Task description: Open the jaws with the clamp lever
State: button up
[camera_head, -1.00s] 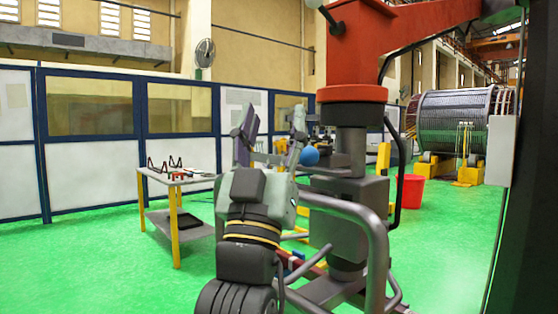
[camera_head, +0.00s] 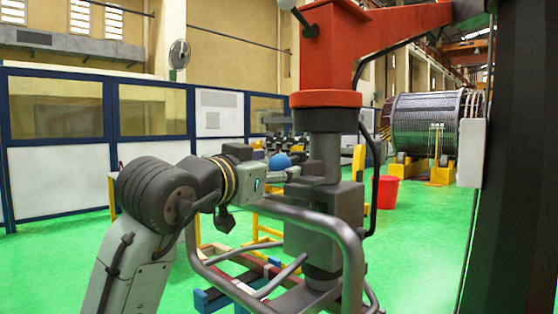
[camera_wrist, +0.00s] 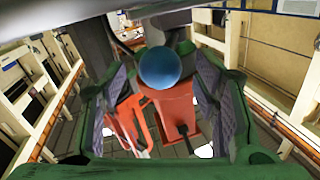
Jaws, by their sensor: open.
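The clamp lever shows as a blue ball knob (camera_head: 280,161) beside the grey column under the red crane-like arm. In the wrist view the blue ball (camera_wrist: 160,69) lies between my two fingers, in the upper middle. My gripper (camera_wrist: 158,84) is open, with a finger on each side of the ball; I see no clear contact. In the head view my gripper (camera_head: 276,177) points right, level with the ball and close to it. The lever's rod is mostly hidden behind the ball. The jaws cannot be made out clearly.
A bent grey tube frame (camera_head: 310,222) stands close in front of the column, near my wrist. The red overhead arm (camera_head: 375,35) is above. Green floor is clear at left.

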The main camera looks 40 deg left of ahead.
jog(key=shift+w+a, duration=0.15)
jog(key=shift+w, duration=0.6)
jog(key=shift+w+a, duration=0.15)
jog(key=shift+w, duration=0.6)
grip_shut()
